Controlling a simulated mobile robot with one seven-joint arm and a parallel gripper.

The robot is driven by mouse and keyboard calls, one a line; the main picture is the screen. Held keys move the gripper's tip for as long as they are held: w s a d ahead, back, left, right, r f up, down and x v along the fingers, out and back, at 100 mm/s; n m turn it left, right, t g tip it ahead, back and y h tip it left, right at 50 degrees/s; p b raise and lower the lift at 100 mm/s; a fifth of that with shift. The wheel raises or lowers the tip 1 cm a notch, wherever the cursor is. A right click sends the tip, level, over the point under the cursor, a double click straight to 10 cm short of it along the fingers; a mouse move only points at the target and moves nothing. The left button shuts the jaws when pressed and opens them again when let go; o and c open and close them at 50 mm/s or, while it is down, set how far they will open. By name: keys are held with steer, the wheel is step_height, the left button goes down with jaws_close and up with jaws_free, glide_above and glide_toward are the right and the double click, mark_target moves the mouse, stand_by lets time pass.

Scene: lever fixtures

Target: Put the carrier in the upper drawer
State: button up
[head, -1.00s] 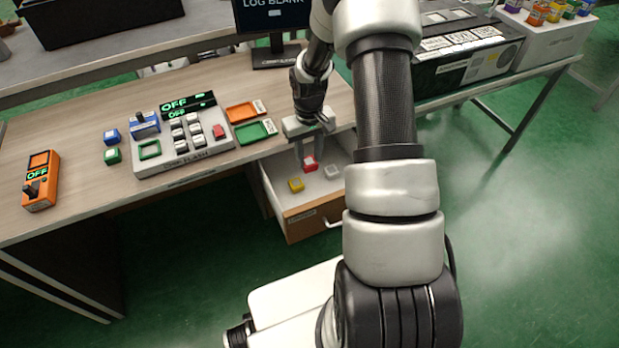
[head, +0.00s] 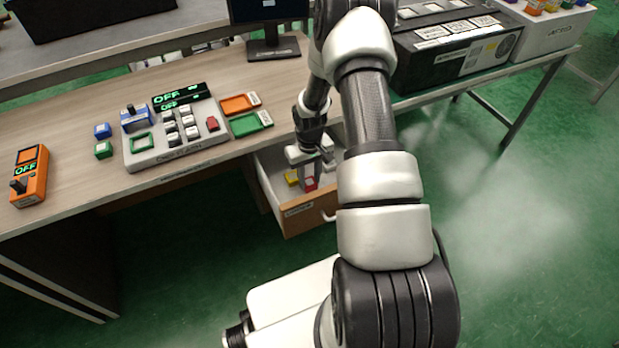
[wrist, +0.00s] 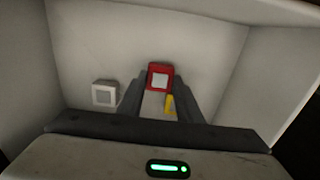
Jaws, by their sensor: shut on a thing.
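The open drawer (head: 311,216) under the table has a wooden front and a pale inside. A red block with a pale square face (wrist: 159,77) is between my fingertips; it also shows low in the drawer in the head view (head: 311,184). My gripper (wrist: 160,92) points down into the drawer and is shut on the red block. I cannot tell whether the block touches the drawer floor. A yellow block (head: 291,177) lies beside it, partly hidden by my finger in the wrist view (wrist: 170,104). A white block (wrist: 105,93) lies apart, to the left. Nothing is clearly marked as a carrier.
On the table stand a grey button panel (head: 177,135), an orange tray (head: 238,104), a green tray (head: 247,124) and an orange switch box (head: 30,177). A monitor (head: 268,15) stands behind. The drawer walls stand close around my gripper.

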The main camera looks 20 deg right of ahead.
steer(key=shift+f, duration=0.15)
steer(key=o, duration=0.8)
